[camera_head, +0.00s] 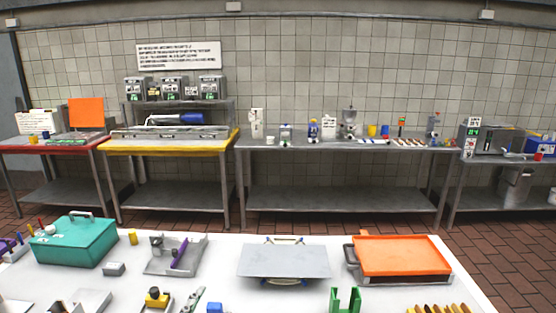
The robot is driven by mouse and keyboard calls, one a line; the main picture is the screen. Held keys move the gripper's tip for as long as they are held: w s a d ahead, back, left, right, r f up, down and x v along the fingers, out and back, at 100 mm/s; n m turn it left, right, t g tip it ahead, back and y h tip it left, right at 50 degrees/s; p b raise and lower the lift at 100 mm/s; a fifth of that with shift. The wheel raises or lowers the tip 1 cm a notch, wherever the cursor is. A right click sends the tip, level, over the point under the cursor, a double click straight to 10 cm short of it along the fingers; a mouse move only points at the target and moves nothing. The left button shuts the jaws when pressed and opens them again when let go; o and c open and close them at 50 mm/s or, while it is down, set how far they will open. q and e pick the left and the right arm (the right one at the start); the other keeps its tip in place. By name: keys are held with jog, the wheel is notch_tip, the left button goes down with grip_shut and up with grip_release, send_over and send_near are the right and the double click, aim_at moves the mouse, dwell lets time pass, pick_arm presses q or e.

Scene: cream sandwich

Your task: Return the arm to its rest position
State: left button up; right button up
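Neither of my arms nor my grippers can be made out in the head view, so their pose and finger state are hidden. The white table (215,285) in front of me carries a teal lidded box (75,243) at the left and a flat grey plate (283,261) on a stand in the middle. A dark tray with an orange top (402,254) stands at the right.
A grey fixture with a purple part (177,254), a small grey block (114,269) and a green bracket (345,300) also stand on the table. Behind, across a brick floor, are a yellow-edged bench (170,147) and a long steel bench (345,148) with equipment.

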pick_arm(q)
jog(key=s+a+f+n+g+y, duration=0.15)
jog(key=s+a+f+g, duration=0.35)
jog(key=s+f, duration=0.6)
jog(key=s+a+f+n+g, duration=0.25)
jog(key=s+f+g, duration=0.45)
jog(key=s+f, duration=0.5)
notch_tip(320, 180, down, 27)
jog(key=s+g+b, duration=0.2)
jog(key=s+a+f+g+b, duration=0.1)
jog(key=s+a+f, duration=0.1)
jog(key=s+f, duration=1.4)
notch_tip(320, 180, down, 2)
jog(key=shift+s+a+f, duration=0.2)
jog(key=shift+s+a, duration=0.05)
jog(key=shift+s, duration=0.05)
jog(key=shift+y, duration=0.25)
